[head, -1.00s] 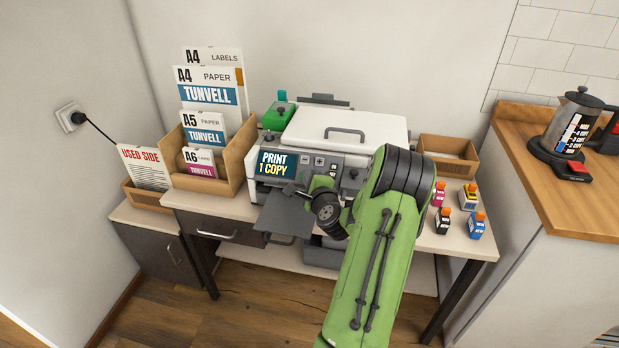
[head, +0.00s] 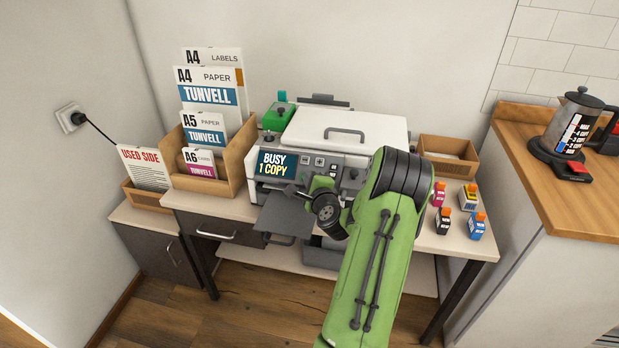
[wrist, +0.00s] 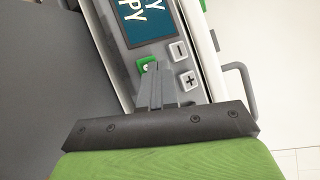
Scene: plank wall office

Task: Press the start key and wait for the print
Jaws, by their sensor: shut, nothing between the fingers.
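The printer (head: 340,128) stands on the desk with its white lid closed. Its screen (head: 275,164) reads "BUSY 1 COPY". The green start key (wrist: 147,66) shows in the wrist view beside the screen, below the minus and plus keys' row. My gripper (wrist: 152,75) is shut and empty, its fingertips at the start key and partly covering it. I cannot tell whether they press it. In the head view my arm hides the gripper tips and part of the printer's front. The grey output tray (head: 285,218) juts out in front and looks empty.
A cardboard sorter (head: 237,160) with paper packs stands left of the printer. A coffee press (head: 578,115) stands on the wooden counter at right.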

